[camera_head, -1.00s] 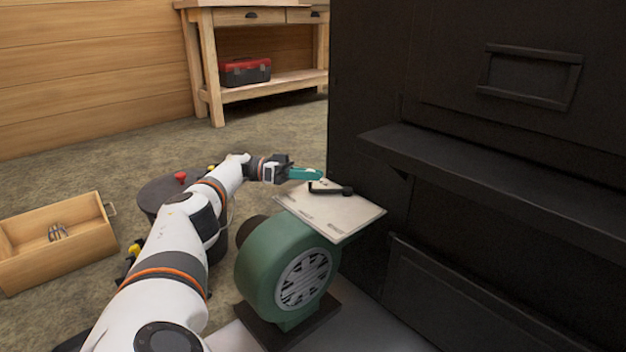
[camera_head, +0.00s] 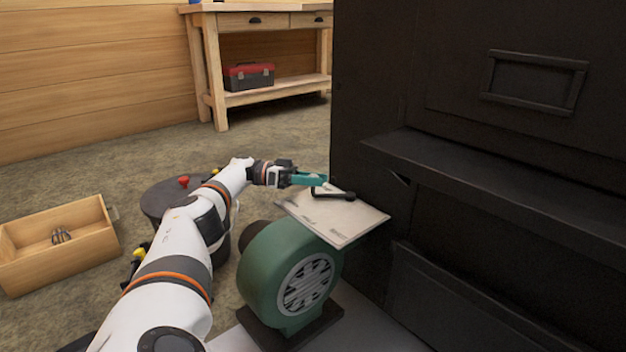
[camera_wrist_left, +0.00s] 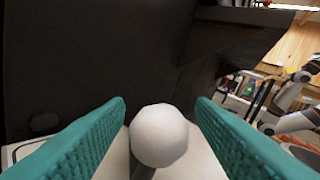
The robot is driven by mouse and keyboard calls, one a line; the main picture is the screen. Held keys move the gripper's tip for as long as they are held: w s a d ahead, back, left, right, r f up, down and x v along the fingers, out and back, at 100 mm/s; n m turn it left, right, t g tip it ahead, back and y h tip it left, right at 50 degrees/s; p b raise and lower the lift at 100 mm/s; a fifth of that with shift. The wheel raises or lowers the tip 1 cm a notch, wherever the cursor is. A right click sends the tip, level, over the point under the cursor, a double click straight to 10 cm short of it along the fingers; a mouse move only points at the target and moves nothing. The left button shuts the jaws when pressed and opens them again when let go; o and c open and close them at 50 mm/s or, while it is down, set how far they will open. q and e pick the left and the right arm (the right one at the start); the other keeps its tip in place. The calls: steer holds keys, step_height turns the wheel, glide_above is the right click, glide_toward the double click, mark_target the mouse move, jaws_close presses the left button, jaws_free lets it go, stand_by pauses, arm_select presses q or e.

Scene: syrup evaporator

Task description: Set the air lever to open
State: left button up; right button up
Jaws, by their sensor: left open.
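A black lever (camera_head: 335,194) lies along a cream plate (camera_head: 345,222) above a green blower (camera_head: 265,270), beside the dark evaporator body. My left gripper (camera_head: 312,179), with teal fingers, reaches in from the left over the plate's far edge, close to the lever. In the left wrist view the teal fingers stand apart, left gripper (camera_wrist_left: 160,120), with a white ball knob (camera_wrist_left: 159,135) on a dark stem between them. Gaps show on both sides of the knob. Whether the knob belongs to the black lever is hard to tell. My right gripper is not seen.
The dark evaporator wall (camera_head: 440,80) with a projecting ledge (camera_head: 480,175) stands close on the right. An open wooden box (camera_head: 60,245) sits on the floor at left. A workbench (camera_head: 262,60) with a red-topped toolbox (camera_head: 248,76) stands at the back.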

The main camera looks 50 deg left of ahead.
arm_select(q)
step_height(320, 180, up, 10)
steer(key=p, duration=0.8)
steer(key=shift+s, duration=0.1)
steer(key=shift+f, duration=0.1)
